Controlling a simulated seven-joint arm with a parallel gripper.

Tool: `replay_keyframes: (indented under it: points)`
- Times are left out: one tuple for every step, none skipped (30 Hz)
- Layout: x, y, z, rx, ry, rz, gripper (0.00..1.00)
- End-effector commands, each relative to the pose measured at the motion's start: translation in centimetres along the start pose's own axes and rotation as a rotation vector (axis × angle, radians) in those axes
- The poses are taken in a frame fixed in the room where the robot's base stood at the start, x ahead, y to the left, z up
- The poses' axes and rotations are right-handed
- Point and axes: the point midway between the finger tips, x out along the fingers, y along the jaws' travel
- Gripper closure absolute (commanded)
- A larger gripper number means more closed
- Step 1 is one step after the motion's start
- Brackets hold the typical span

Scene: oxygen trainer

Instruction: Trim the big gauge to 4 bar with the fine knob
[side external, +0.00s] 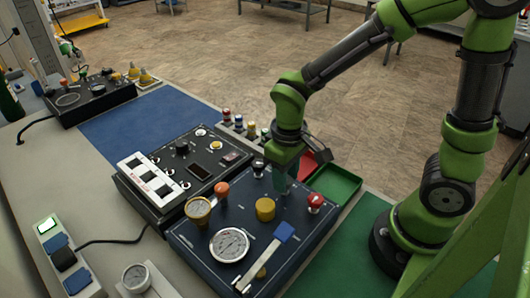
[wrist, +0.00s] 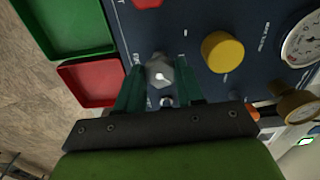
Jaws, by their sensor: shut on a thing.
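The big gauge (side external: 229,244) is a white dial on the dark blue panel; its needle is too small to read. In the wrist view the big gauge (wrist: 303,42) is cut off by the right edge. The fine knob (wrist: 160,72) is grey, beside a partly hidden label. My gripper (wrist: 158,85) has its two green fingers on either side of this knob, shut on it. In the side external view my gripper (side external: 283,182) points down at the panel's far edge, and the arm hides the knob.
A yellow knob (side external: 265,209) stands close to my gripper. A red knob (side external: 316,203), an orange knob (side external: 221,189), a small yellow-rimmed gauge (side external: 198,209) and a blue-ended lever (side external: 264,256) share the panel. Green (side external: 338,183) and red (wrist: 95,82) trays lie beyond its edge.

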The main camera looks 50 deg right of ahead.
Motion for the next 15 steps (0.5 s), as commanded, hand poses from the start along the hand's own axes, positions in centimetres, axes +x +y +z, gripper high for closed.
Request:
replay_keyframes:
  points:
    - [-0.12,-0.02,-0.04,0.015,0.002,-0.001,0.94]
    - [-0.12,-0.01,-0.04,0.022,0.002,-0.001,0.94]
    - [-0.12,-0.01,-0.04,0.031,0.002,-0.001,0.94]
    - [-0.12,-0.01,-0.04,0.037,0.002,-0.001,0.94]
    - [-0.12,-0.01,-0.04,0.041,0.002,-0.001,0.94]
    - [-0.13,-0.01,-0.05,0.045,0.002,-0.001,0.94]
    - [-0.13,-0.01,-0.05,0.047,0.002,-0.001,0.94]
    - [-0.13,-0.01,-0.05,0.049,0.002,-0.001,0.94]
    - [-0.13,-0.01,-0.05,0.051,0.002,-0.001,0.94]
    - [-0.13,-0.01,-0.05,0.052,0.002,-0.001,0.94]
    - [-0.13,-0.01,-0.05,0.052,0.002,-0.001,0.94]
    - [-0.13,-0.01,-0.05,0.052,0.002,-0.001,0.94]
    - [-0.13,-0.01,-0.05,0.052,0.002,-0.001,0.94]
    - [-0.14,-0.01,-0.05,0.052,0.002,-0.001,0.94]
    - [-0.14,-0.01,-0.05,0.052,0.002,-0.001,0.94]
